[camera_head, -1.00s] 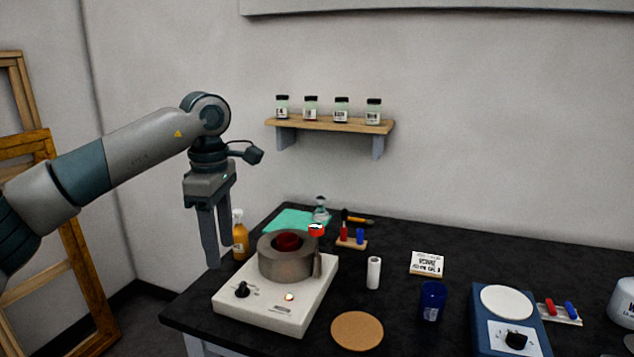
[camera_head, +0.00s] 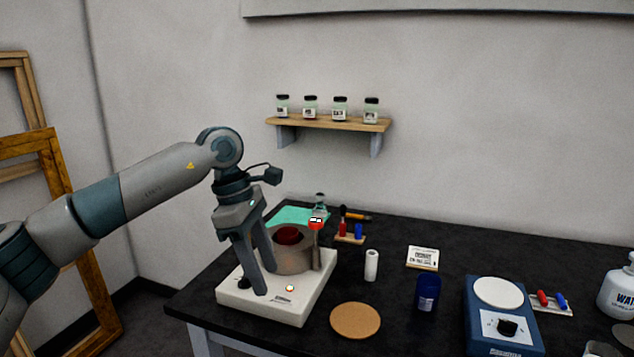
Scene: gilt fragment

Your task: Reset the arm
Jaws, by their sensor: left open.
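My left gripper (camera_head: 267,280) comes in from the left and points down with its two fingers apart. It is in front of the white heating device (camera_head: 285,309) and hides part of it. Nothing shows between the fingers. The device carries a round grey-brown pot (camera_head: 295,260) with dark red content (camera_head: 288,236). A stick-like tool with a red and white top (camera_head: 316,224) stands at the pot's right side. I cannot tell whether the fingers touch the device. My right gripper is not in view.
A wall shelf (camera_head: 330,123) bears several jars. Wooden frames (camera_head: 60,215) lean at left.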

